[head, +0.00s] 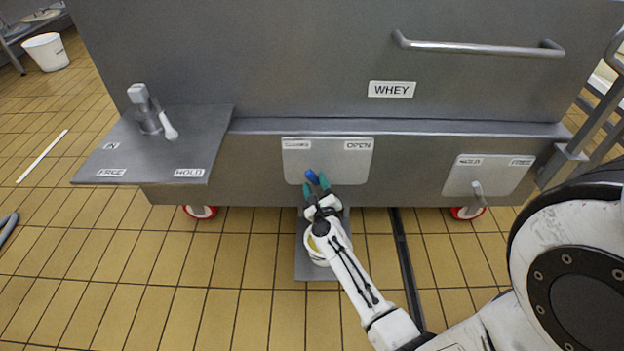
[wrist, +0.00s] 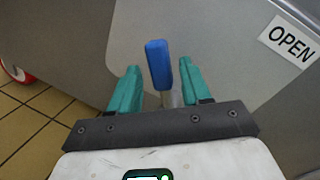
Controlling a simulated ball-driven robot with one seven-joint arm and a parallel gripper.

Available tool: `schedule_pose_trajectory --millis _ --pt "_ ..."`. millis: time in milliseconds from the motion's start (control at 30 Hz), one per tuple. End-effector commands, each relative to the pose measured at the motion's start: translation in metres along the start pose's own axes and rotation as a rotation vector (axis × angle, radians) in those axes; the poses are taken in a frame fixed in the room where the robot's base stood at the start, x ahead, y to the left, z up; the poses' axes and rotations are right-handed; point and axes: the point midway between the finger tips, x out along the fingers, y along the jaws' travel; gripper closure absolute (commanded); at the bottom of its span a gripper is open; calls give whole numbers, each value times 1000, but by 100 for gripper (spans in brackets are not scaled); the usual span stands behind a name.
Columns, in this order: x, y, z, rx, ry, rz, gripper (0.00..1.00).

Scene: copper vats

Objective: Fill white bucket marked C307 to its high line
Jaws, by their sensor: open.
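A white bucket (head: 313,258) stands on a grey strip on the floor below the vat's front, with something yellowish at its top. My arm covers much of it, and no C307 mark or high line is readable. A blue valve handle (head: 312,176) sticks out before a plate (head: 349,163) labelled OPEN at its right; the left label is too blurred to read surely. My gripper (head: 316,186) is open, its green fingers on either side of the handle. In the wrist view the blue handle (wrist: 158,63) stands between the fingers, with a gap at the left finger.
The grey vat marked WHEY (head: 391,89) stands on red-rimmed wheels. A side shelf (head: 205,135) with a tap-like fitting is at left, a second plate with a lever (head: 478,190) at right. Another white bucket (head: 46,53) stands far left. Tiled floor is open at left.

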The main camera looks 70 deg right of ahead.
Motion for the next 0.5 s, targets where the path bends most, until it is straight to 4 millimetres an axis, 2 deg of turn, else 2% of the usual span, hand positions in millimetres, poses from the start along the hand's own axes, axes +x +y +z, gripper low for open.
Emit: schedule_pose_trajectory --millis 100,200,500 --pt "18 1 0 0 -1 0 52" --pt "27 0 0 -1 -1 1 52" --pt "34 0 0 -1 -1 2 52"
